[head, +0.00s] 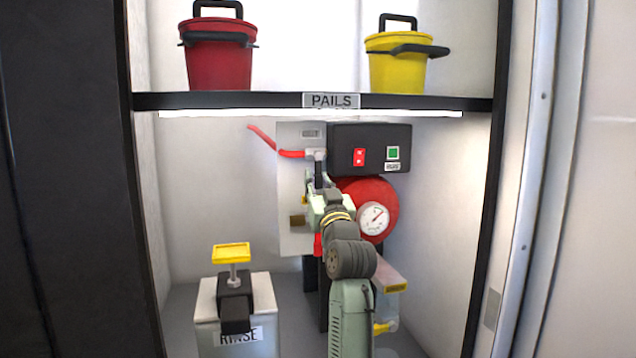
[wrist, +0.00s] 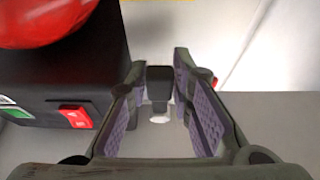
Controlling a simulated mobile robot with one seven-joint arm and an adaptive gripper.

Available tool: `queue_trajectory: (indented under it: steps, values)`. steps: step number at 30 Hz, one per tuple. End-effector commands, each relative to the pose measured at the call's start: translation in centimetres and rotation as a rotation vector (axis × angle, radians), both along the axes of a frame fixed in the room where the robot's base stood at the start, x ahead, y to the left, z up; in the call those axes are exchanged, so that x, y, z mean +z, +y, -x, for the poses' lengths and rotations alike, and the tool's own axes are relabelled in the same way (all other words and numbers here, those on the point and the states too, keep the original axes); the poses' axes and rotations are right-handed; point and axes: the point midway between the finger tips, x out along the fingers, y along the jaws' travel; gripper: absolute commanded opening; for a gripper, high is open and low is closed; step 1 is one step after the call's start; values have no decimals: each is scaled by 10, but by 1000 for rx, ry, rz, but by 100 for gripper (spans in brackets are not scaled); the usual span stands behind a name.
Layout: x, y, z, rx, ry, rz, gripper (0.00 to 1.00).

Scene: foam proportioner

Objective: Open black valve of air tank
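The red air tank (head: 368,192) with its round white gauge (head: 373,218) sits under a black box, right of centre in the head view. My gripper (head: 318,185) reaches up beside the tank, in front of the pale panel, and hides part of it. In the wrist view my gripper (wrist: 162,90) is open, with purple pads on both fingers. A small black part (wrist: 160,82), which looks like the black valve handle, stands between the fingers with a narrow gap on each side. A white round piece shows just below it.
The black box (head: 345,135) with a red switch (head: 359,157) is close to my gripper's right in the head view. A red lever (head: 291,154) is close above left. The pails shelf (head: 250,100) is higher up. A rinse container (head: 262,290) stands lower left.

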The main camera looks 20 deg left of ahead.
Motion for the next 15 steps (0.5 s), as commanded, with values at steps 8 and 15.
queue_trajectory:
  steps: [8,15]
  values:
    - [0,0,0,0,0,0,0]
    - [0,0,0,0,0,0,0]
